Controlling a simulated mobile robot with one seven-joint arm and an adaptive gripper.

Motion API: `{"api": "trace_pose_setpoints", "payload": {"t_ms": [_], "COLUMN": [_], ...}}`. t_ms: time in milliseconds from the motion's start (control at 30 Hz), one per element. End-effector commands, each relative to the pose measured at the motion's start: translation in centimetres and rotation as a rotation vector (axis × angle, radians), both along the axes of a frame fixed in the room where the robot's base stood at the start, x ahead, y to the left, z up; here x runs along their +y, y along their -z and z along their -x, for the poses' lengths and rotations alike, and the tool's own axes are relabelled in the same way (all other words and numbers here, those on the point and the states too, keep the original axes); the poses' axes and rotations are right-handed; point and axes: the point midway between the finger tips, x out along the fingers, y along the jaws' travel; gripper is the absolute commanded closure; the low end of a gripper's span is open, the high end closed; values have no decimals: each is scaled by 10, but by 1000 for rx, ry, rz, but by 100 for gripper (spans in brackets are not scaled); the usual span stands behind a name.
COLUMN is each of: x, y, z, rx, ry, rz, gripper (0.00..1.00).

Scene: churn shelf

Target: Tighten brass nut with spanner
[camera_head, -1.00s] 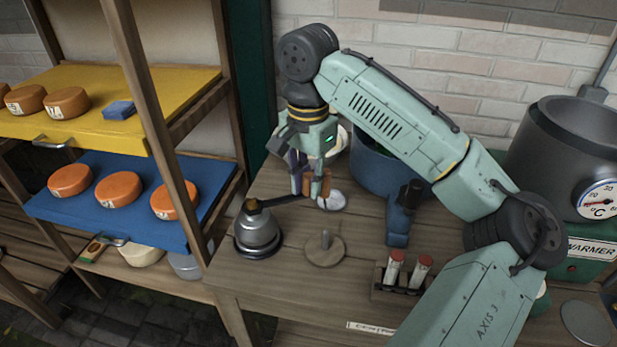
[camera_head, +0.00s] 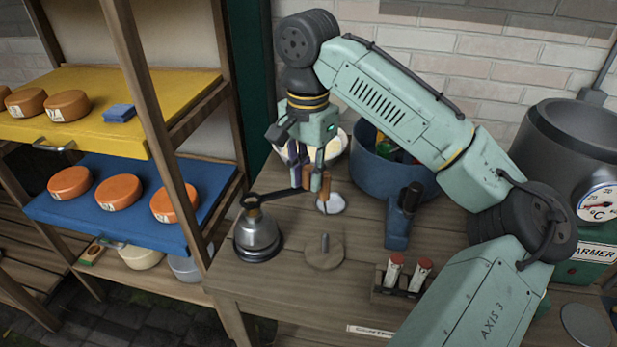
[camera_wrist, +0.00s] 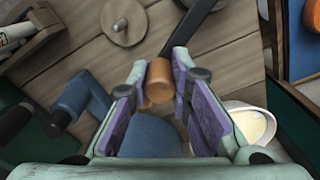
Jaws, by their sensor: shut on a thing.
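The spanner (camera_head: 280,193) is dark with a ring at its far end. The brass nut (camera_head: 254,213) is on top of the metal vessel (camera_head: 257,238) at the left of the table. In the head view the ring appears at the top of the nut; I cannot tell whether it sits around it or just above. My gripper (camera_head: 314,182) points down, to the right of the vessel, shut on the spanner's orange-brown handle. In the wrist view the handle (camera_wrist: 158,80) shows between the purple pads, and the dark shaft (camera_wrist: 192,28) runs up out of frame, hiding the ring.
A round base with a peg (camera_head: 324,251) stands right of the vessel. A white dish (camera_head: 331,204) is beneath the gripper. A blue tool (camera_head: 399,227), blue tub (camera_head: 385,175) and tube rack (camera_head: 398,285) are to the right. A shelf with blue (camera_head: 60,208) and yellow boards stands left.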

Motion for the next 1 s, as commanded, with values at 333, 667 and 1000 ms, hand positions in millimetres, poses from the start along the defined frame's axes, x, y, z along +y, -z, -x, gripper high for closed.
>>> {"api": "trace_pose_setpoints", "payload": {"t_ms": [333, 667, 1000], "x": [0, 0, 0], "y": [-15, -28, -35], "z": [0, 0, 0], "rx": [-1, 0, -1], "ry": [1, 1, 1], "rz": [-1, 0, -1], "gripper": [100, 100, 100]}}
